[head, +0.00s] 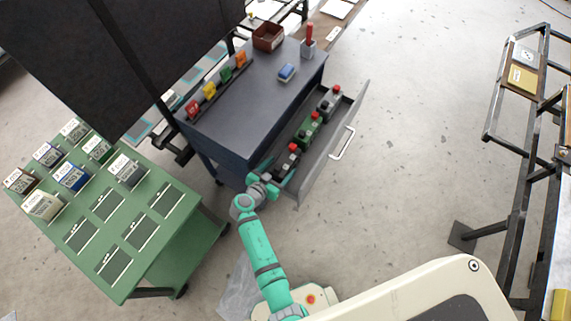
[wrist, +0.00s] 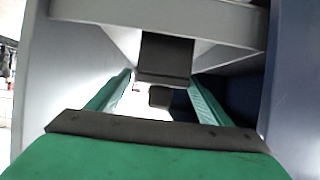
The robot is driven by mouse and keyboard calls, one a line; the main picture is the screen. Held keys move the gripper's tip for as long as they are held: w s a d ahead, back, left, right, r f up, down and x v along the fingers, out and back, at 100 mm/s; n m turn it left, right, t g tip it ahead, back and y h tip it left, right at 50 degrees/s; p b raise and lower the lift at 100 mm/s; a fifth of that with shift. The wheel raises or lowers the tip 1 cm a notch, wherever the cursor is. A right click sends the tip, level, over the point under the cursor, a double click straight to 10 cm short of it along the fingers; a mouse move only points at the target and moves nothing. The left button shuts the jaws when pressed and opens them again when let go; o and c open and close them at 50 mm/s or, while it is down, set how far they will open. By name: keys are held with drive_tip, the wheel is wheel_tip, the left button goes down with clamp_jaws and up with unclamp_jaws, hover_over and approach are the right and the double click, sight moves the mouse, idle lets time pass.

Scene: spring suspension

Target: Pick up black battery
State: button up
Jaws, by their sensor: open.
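The black battery (head: 288,158) has a red top and stands at the near end of the open drawer. My gripper (head: 277,176) is at that end of the drawer, right beside the black battery and partly overlapping it in the head view. In the wrist view a dark block (wrist: 166,55), which looks like the black battery, is centred ahead between the tips of my gripper (wrist: 162,77). The fingers are open, one to each side of it. I cannot tell whether they touch it.
The drawer (head: 328,155) also holds a green battery (head: 309,129) and a grey battery (head: 329,102) farther along. Its walls lie close around my gripper. The dark blue cabinet (head: 235,125) stands on the left. A green rack (head: 130,215) with several battery boxes is at lower left. Floor right of the drawer is clear.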

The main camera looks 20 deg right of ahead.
sight(285, 161)
drive_tip(key=shift+x, duration=2.4)
drive_tip(key=shift+c, duration=0.6)
clamp_jaws()
drive_tip(key=shift+w+r, duration=0.2)
drive_tip(key=shift+r, duration=0.05)
